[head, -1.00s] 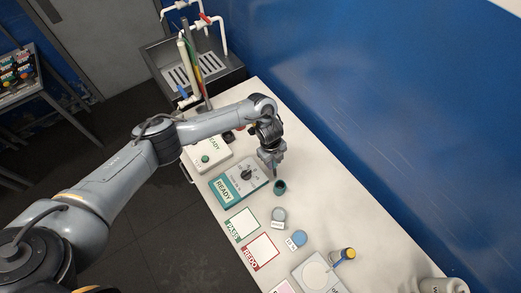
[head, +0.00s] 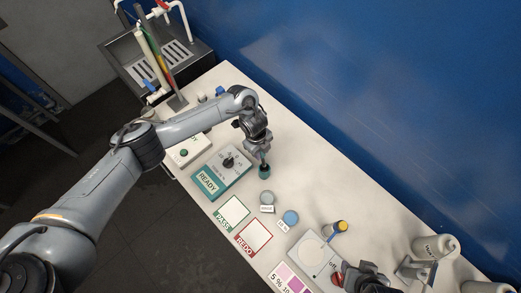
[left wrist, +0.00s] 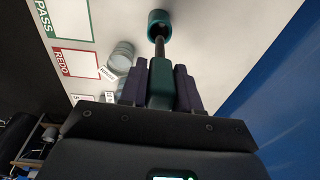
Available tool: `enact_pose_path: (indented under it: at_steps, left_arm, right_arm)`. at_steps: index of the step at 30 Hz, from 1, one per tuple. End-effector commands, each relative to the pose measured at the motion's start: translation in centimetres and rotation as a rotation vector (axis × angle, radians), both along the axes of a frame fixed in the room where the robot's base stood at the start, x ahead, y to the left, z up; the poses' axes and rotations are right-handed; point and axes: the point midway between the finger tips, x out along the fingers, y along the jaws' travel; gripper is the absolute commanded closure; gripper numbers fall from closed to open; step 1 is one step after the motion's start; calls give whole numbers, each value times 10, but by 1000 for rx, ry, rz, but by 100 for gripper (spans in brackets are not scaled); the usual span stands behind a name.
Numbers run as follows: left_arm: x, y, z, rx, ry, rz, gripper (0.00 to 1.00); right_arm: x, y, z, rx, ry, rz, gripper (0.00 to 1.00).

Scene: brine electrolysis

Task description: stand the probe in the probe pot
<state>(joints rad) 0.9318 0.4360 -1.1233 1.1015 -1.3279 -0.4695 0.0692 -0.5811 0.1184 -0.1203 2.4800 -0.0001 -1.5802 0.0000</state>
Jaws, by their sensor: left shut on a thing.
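My left gripper (head: 261,157) is shut on the probe and points down over the dark teal probe pot (head: 264,171). In the left wrist view the probe (left wrist: 160,82) has a teal handle between the fingers, and its dark shaft runs to the mouth of the pot (left wrist: 158,17). The shaft's tip is at or inside the pot's opening; how deep it sits I cannot tell. In the head view the gripper hides most of the probe. My right gripper (head: 364,279) is at the lower right edge, partly cut off, its fingers unclear.
A teal meter box marked READY (head: 221,172) stands left of the pot. A grey-lidded jar (head: 267,198), a blue-lidded jar (head: 291,217), and the PASS (head: 231,213) and REDO (head: 253,237) cards lie nearer. A yellow-and-blue item (head: 338,227) stands by a scale. The bench behind the pot is clear.

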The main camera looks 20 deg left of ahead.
Motion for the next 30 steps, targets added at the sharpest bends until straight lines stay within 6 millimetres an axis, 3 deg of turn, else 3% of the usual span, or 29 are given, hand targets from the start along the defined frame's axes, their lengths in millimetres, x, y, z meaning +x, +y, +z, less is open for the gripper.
enact_pose_path:
  at_steps: [3, 30]
  left_arm:
    - [0, 0, -14, 0, 0, 0, 99]
    - [1, -3, -79, 0, 0, 0, 99]
  right_arm:
    - [0, -1, -13, -2, 0, 1, 57]
    - [1, 0, -63, -1, -1, 0, 57]
